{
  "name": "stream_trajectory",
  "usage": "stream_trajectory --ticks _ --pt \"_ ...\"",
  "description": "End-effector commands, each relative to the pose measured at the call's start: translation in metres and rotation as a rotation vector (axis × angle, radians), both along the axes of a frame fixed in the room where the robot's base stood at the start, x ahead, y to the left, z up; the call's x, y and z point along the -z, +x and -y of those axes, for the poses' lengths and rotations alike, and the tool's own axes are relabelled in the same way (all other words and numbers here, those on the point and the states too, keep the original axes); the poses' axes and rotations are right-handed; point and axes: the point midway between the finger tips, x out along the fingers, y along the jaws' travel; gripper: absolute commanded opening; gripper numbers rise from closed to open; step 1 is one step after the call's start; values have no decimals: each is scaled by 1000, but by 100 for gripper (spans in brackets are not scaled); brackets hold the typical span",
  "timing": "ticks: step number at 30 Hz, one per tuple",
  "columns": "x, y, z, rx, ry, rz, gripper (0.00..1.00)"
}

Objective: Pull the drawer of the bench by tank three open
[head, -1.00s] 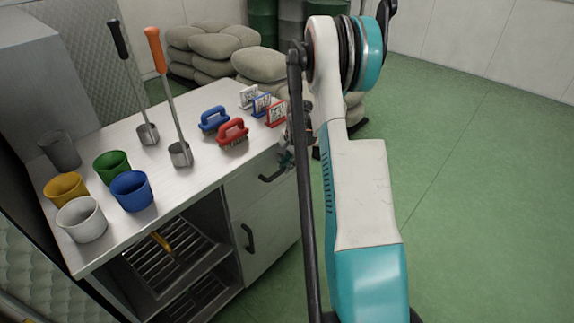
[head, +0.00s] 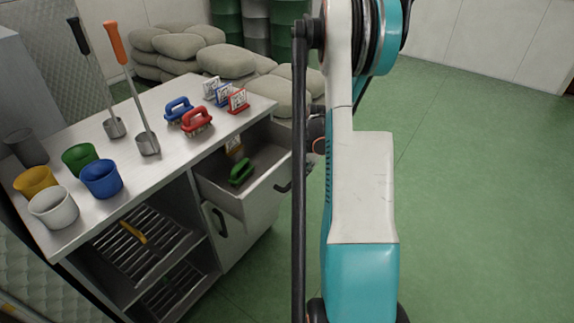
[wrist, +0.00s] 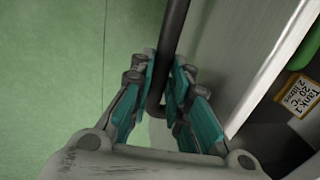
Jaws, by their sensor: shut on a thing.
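The bench (head: 170,100) stands at left in the head view, with its drawer (head: 232,197) pulled well out. Inside the drawer lie a green brush (head: 240,171) and a small tag (head: 235,146). The tag also shows in the wrist view (wrist: 297,95), its text reading like "Tank 1, 20 °C, 2 litres". My gripper (wrist: 165,95) is shut on the dark drawer handle (wrist: 174,35) in the wrist view. In the head view my arm hides most of the gripper, and the handle (head: 283,187) shows beside it.
A cupboard door (head: 228,235) is below the drawer. Sacks (head: 225,60) lie behind. Green floor at right is clear.

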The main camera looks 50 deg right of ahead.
Motion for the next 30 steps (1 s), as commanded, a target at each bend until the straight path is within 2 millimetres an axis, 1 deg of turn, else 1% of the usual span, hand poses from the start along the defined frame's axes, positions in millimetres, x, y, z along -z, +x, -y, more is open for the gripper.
stream_trajectory --ticks 1,3,6,9,15,25,26,27,28,30 --pt "0 -11 1 4 1 0 0" --pt "0 -21 2 2 0 0 0" --pt "0 -34 3 2 0 1 0" --pt "0 -42 3 1 0 1 0" --pt "0 -49 4 1 0 1 0" --pt "0 -49 4 0 0 1 0" --pt "0 -49 4 0 0 1 23" --pt "0 -49 4 0 0 1 32" --pt "0 -49 4 0 0 1 36" --pt "0 -49 4 0 0 1 36"
